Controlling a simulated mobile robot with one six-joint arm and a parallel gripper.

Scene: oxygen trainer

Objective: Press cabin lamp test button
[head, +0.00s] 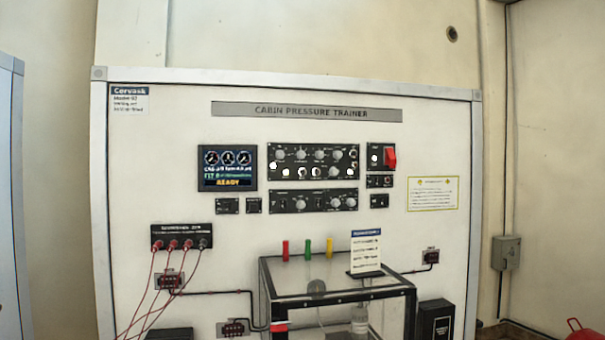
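The white trainer board (300,228), titled "CABIN PRESSURE TRAINER", faces me in the head view. A screen (228,168) with gauges and an amber "READY" line is at its left. An upper panel (313,162) carries knobs and lit white round spots; a lower knob panel (313,201) is below it. Small black modules sit below the screen (227,206) and below the red switch (379,181). Their labels are too small to read, so I cannot tell which control is the cabin lamp test button. My gripper is not in view.
A red switch (390,156) is right of the upper panel. A clear box with a black frame (340,297) stands before the board, with a white card (366,252) on top. Red cables (148,290) hang at left. A grey box (505,252) is on the right wall.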

